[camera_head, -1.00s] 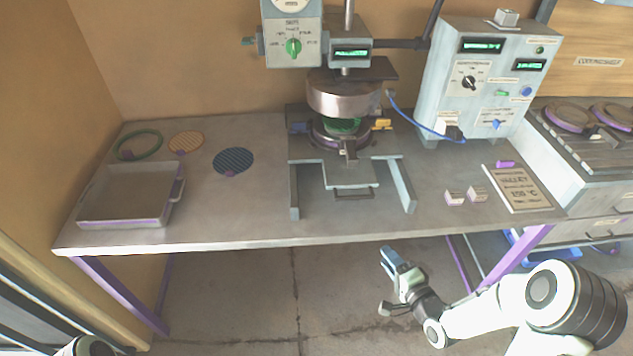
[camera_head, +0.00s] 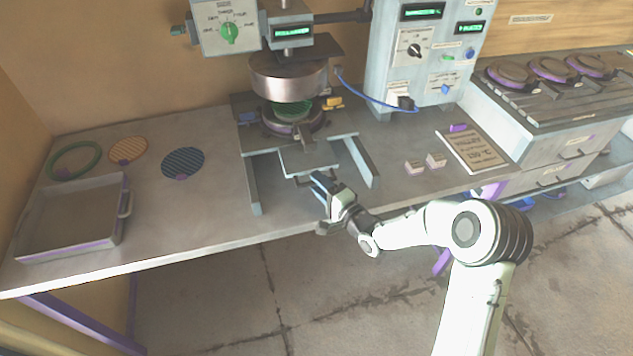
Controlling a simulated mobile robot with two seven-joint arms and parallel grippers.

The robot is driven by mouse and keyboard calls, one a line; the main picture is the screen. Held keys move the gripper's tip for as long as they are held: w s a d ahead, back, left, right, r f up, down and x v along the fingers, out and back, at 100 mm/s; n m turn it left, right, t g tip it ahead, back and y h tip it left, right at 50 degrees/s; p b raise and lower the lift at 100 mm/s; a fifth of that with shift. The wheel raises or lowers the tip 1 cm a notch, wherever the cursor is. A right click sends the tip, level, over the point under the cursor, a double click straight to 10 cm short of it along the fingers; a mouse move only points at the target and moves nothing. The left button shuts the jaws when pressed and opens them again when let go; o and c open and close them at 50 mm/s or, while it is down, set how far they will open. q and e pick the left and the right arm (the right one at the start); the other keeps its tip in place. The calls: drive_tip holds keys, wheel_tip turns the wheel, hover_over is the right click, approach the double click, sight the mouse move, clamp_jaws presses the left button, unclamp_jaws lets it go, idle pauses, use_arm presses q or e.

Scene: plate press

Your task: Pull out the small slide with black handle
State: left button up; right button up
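The small slide (camera_head: 308,159) is a pale flat plate in front of the press (camera_head: 287,80), between two grey side rails. Its dark handle (camera_head: 291,181) is at its front edge, partly hidden behind my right gripper's finger. My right gripper (camera_head: 318,205) is over the table's front part, just in front of the slide and a little right of the handle's middle. Its fingers are apart and nothing shows between them. Whether a finger touches the handle, I cannot tell. My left gripper is not in view.
The grey rails (camera_head: 254,184) flank the slide. A grey tray (camera_head: 120,216), a green ring, and two round discs lie to the left. Two small blocks (camera_head: 436,160) and a label plate (camera_head: 474,150) lie to the right. A control box (camera_head: 425,55) stands behind.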

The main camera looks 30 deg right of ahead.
drive_tip(key=shift+w+a, duration=0.1)
drive_tip(key=shift+w, duration=0.6)
clamp_jaws()
